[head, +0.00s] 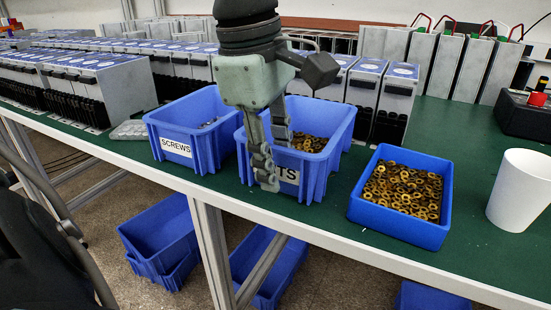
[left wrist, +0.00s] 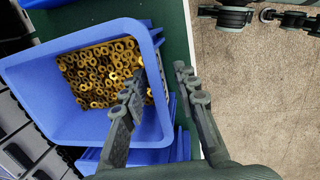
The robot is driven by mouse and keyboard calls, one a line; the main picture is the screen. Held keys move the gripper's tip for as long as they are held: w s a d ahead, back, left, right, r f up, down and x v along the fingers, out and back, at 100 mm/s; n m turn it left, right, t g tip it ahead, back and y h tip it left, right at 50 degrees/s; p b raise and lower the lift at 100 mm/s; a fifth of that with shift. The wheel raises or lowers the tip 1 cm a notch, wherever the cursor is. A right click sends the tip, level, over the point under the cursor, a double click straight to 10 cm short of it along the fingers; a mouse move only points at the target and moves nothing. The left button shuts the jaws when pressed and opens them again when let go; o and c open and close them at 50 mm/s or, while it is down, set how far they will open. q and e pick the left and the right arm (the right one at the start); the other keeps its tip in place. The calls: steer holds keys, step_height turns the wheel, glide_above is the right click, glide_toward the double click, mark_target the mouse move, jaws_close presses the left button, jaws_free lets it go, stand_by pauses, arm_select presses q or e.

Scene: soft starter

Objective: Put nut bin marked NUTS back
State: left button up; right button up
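The blue nut bin (head: 317,178) stands on the green bench near its front edge and holds brass nuts. Its front label is partly hidden by my finger; only "TS" reads clearly. My left gripper (head: 273,160) points down at the bin's front wall, one finger in front and the other on the inner side. In the left wrist view, the gripper (left wrist: 161,76) has a visible gap between its fingers, with the rim of the nut bin (left wrist: 60,130) between them. It looks open, not clamped.
A blue bin marked SCREWS (head: 190,130) stands close at the left. A shallow blue tray of brass nuts (head: 405,228) and a white cup (head: 519,190) are at the right. Rows of grey units (head: 385,100) stand behind. Blue bins (head: 160,235) lie below the bench.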

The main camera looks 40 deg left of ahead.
arm_select(q)
steer(key=shift+r, duration=0.1)
arm_select(e)
steer(key=shift+r, duration=0.1)
arm_select(q)
steer(key=shift+r, duration=0.2)
step_height(320, 180, up, 12)
steer(key=s+p, duration=0.2)
steer(key=shift+a+f, duration=0.25)
steer(key=shift+a, duration=0.1)
arm_select(e)
steer(key=x, duration=0.4)
steer(key=shift+a+f, duration=0.3)
steer(key=shift+a, duration=0.05)
